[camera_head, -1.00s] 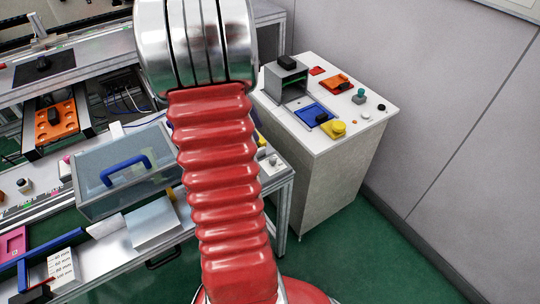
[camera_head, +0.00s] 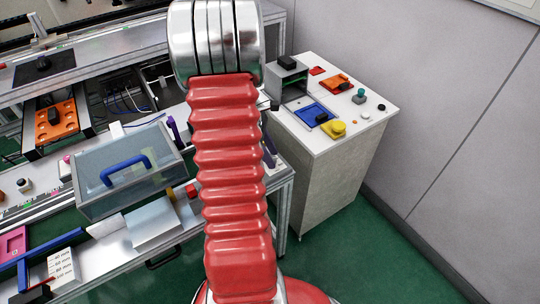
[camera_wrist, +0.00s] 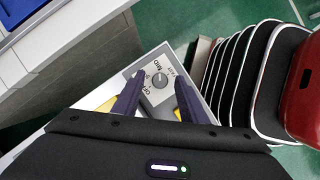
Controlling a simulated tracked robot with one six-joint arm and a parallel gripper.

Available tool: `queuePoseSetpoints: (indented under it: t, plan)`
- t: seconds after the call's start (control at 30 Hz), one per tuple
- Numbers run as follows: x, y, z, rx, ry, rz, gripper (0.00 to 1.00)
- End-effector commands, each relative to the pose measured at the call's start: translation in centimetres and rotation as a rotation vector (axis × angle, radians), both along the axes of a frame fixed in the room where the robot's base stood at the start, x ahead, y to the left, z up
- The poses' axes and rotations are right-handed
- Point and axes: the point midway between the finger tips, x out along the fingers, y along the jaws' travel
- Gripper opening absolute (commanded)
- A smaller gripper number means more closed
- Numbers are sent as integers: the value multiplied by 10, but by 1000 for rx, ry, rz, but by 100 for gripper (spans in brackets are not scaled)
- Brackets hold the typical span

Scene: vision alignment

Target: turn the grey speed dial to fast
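The dial is between and just beyond the fingertips, and I see no contact.
A white cabinet (camera_head: 335,142) with a blue tray (camera_head: 308,112) and several coloured blocks stands to the right. A clear box with a blue handle (camera_head: 125,168) is on the bench at left. Green floor lies between bench and wall.

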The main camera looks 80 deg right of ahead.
Motion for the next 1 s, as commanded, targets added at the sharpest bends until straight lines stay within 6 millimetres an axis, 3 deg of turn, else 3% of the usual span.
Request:
queuePoseSetpoints:
  t: [0.27, 0.83, 1.0]
  plan:
    - [-1, 0, -1, 0, 0, 0, 39]
    - [0, 0, -1, -1, 0, 0, 0]
    - [0, 2, -1, 1, 0, -2, 0]
